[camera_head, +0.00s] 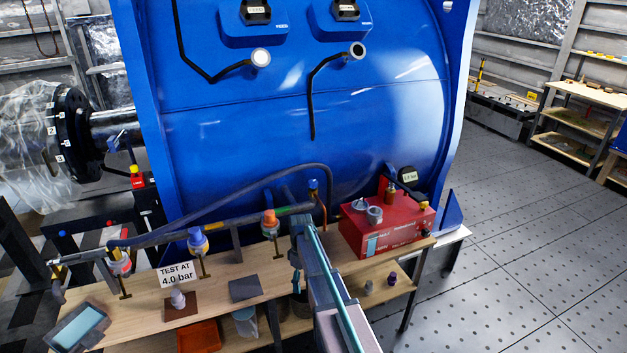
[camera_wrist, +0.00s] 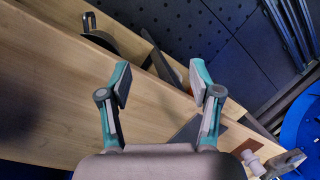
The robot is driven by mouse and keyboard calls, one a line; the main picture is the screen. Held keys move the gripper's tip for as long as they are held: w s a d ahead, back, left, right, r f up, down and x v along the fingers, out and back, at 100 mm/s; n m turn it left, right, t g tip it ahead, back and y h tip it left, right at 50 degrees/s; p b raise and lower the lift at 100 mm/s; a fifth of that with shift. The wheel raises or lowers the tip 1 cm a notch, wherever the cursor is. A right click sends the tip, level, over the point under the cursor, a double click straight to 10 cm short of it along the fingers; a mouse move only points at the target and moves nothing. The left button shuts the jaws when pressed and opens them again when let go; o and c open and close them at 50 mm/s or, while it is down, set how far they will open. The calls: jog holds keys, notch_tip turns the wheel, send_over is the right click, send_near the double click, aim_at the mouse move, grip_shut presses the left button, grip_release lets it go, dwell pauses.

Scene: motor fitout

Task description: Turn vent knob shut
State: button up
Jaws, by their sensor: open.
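My gripper (camera_wrist: 161,84) is open and empty in the wrist view, its two teal-edged fingers apart above the wooden bench (camera_wrist: 60,110). In the head view my arm reaches up from the bottom to the bench's front. A red box (camera_head: 388,226) carries grey knobs (camera_head: 375,214) and a brass fitting (camera_head: 390,191). I cannot tell which knob is the vent. No knob is between the fingers.
A large blue motor housing (camera_head: 300,100) stands behind the bench. A "TEST AT 4.0 bar" sign (camera_head: 177,275), a grey fitting (camera_head: 178,298) and a tablet (camera_head: 78,327) are on the bench at left. An orange bin (camera_head: 199,337) is below. Floor at right is clear.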

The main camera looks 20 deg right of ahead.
jog(key=w+d+r+n+t, duration=0.1)
jog(key=w+d+r, duration=0.25)
jog(key=r, duration=0.25)
jog(key=w+d+r+n, duration=0.1)
jog(key=w+d+r, duration=0.1)
jog(key=w+r, duration=0.4)
notch_tip(320, 180, up, 24)
jog(key=n+t+h+b, duration=0.1)
jog(key=n+t+b, duration=0.1)
jog(key=n+b, duration=0.15)
send_over(313, 181)
notch_tip(313, 181, down, 10)
jog(key=p, duration=0.3)
jog(key=shift+f, duration=0.15)
jog(key=c, duration=1.1)
jog(key=shift+c, duration=0.2)
